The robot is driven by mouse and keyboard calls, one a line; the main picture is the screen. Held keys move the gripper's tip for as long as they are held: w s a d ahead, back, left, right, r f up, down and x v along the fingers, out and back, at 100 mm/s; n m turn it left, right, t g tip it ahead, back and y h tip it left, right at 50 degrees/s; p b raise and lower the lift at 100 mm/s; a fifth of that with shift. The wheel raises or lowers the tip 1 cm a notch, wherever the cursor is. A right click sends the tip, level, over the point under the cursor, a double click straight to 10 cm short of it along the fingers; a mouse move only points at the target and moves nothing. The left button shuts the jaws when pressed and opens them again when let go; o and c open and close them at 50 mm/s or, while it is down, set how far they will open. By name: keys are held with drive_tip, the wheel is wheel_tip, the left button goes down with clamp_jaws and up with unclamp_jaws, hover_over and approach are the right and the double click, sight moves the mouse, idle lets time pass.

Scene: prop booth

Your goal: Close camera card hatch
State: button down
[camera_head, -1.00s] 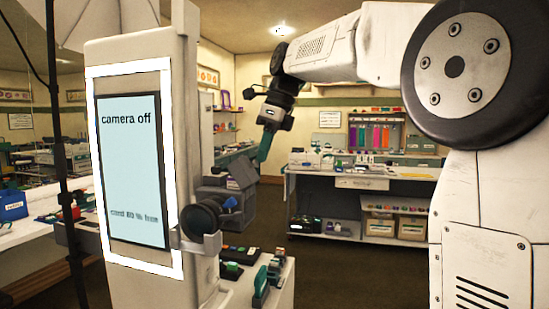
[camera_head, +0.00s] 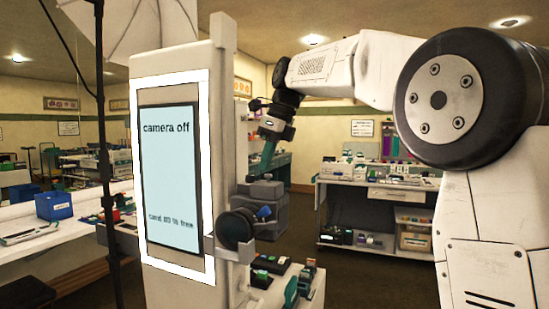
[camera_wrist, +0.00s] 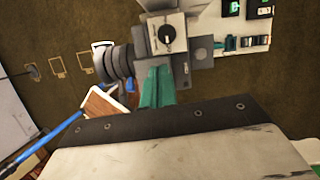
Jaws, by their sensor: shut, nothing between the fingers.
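The camera is a dark grey boxy body (camera_head: 268,194) with a round black lens (camera_head: 237,229), mounted at the right side of a white booth pillar. In the wrist view its grey body (camera_wrist: 167,33) with a dial and its ribbed lens (camera_wrist: 114,62) lie just beyond my fingertips. My gripper (camera_head: 267,160) has green fingers, shut and empty, pointing down just above the camera body. The fingers also show in the wrist view (camera_wrist: 157,86). Whether they touch the camera I cannot tell. I cannot clearly make out the card hatch or its position.
The pillar screen (camera_head: 170,185) reads "camera off" and "card 80 % free". A small shelf (camera_head: 290,290) with several green and black props stands below the camera. A white workbench (camera_head: 380,185) is behind at right; dark floor lies between.

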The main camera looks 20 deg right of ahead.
drive_tip(key=shift+w+a+f, duration=0.35)
drive_tip(key=shift+w+a, duration=0.05)
drive_tip(key=shift+a, duration=0.05)
drive_tip(key=shift+r, duration=0.15)
idle(0.5)
drive_tip(key=shift+r, duration=0.85)
drive_tip(key=v, duration=0.6)
drive_tip(key=s+f+n, duration=0.4)
drive_tip(key=s+n, duration=0.3)
drive_tip(key=s, duration=0.4)
drive_tip(key=s+d+f+n+h, duration=0.3)
drive_tip(key=s+f+n, duration=1.5)
drive_tip(key=s+f, duration=0.8)
drive_tip(key=shift+s+d+f+n+g, duration=0.3)
drive_tip(key=shift+s+f+n, duration=0.1)
drive_tip(key=shift+s, duration=0.2)
